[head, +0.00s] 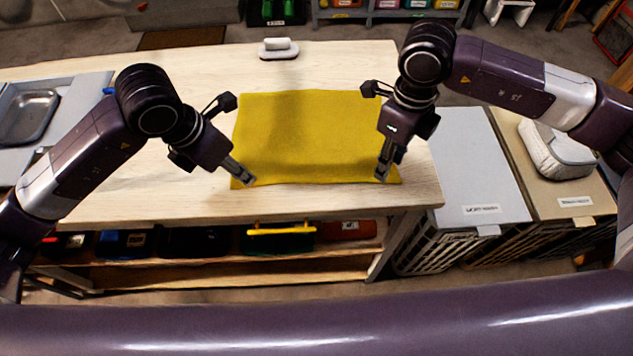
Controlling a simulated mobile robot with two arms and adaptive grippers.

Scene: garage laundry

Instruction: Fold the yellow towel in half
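The yellow towel (312,130) lies spread out flat on the light wooden tabletop, roughly a rectangle. Its near edge runs close to the table's front edge. My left gripper (246,179) points down at the near left corner, with its fingertips over the towel just inside that corner. My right gripper (382,175) points down at the near right part, its fingertips close to the near edge and a little in from the corner. The fingers of both look close together, seen narrow. Whether either one pinches the cloth cannot be made out.
A white-handled brush or block (278,48) stands at the table's back edge. A grey sink unit with a metal basin (28,115) is at the left. The tabletop (180,85) behind my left gripper is clear.

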